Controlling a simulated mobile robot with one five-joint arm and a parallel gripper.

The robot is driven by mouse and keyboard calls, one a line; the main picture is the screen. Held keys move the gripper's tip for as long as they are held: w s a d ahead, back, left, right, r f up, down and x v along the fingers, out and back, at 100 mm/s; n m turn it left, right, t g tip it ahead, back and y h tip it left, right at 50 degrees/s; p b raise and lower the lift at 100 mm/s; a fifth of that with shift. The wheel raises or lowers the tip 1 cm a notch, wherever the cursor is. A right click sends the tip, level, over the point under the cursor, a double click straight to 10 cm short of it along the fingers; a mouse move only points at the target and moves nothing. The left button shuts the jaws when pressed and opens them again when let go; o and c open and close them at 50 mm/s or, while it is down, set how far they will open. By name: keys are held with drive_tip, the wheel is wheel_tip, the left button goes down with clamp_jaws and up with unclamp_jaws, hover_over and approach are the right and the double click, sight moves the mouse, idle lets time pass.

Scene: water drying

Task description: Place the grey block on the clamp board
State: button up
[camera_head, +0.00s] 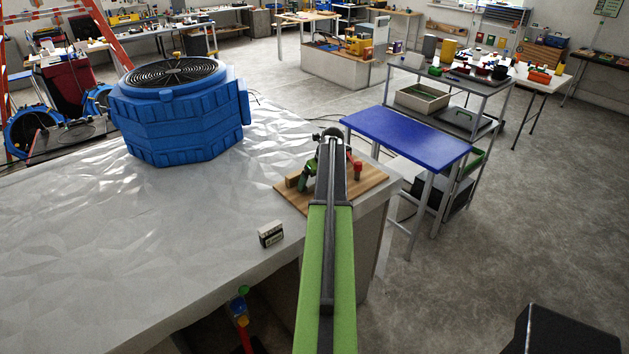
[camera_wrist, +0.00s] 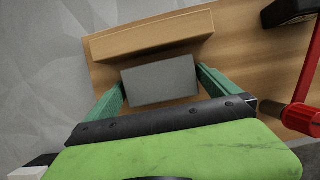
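The grey block (camera_wrist: 160,80) lies between the two green fingers of my gripper (camera_wrist: 161,75) in the wrist view, with a fingertip close against each side. The gripper looks shut on it. The block is over the wooden clamp board (camera_wrist: 237,70), beside the raised wooden bar (camera_wrist: 150,37); I cannot tell whether it touches the board. In the head view the clamp board (camera_head: 373,182) is at the counter's right end, partly hidden by my arm. My gripper (camera_head: 304,184) is over its left part; the block cannot be made out there.
A red clamp handle (camera_wrist: 301,117) is right of my gripper. A small dark-and-white box (camera_head: 271,234) stands on the counter near its front edge. A large blue fan unit (camera_head: 180,125) stands at the back left. The counter between is clear. A blue-topped table (camera_head: 405,137) stands beyond.

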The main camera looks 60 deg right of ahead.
drive_tip(key=p+v, duration=1.1)
drive_tip(key=v, duration=0.1)
drive_tip(key=shift+r, duration=0.2)
drive_tip(key=shift+w, duration=0.15)
drive_tip(key=w+a+n+g+y, duration=0.1)
drive_tip(key=w+a+n, duration=0.45)
drive_tip(key=a, duration=0.45)
drive_tip(key=w+a+f+n, duration=0.1)
drive_tip(key=w+a+n, duration=0.45)
drive_tip(key=a, duration=0.55)
drive_tip(key=w+a+n+g+y, duration=0.1)
drive_tip(key=w+a+n, duration=0.45)
drive_tip(key=a, duration=0.45)
drive_tip(key=s+a+n+g, duration=0.1)
drive_tip(key=s+a+n, duration=0.1)
drive_tip(key=a+n, duration=0.9)
drive_tip(key=s+a+n+g, duration=0.1)
drive_tip(key=a+n, duration=1.1)
drive_tip(key=a, duration=1.3)
drive_tip(key=shift+s+a+f+h, duration=0.3)
drive_tip(key=shift+s+a+f, duration=0.1)
drive_tip(key=shift+s, duration=0.25)
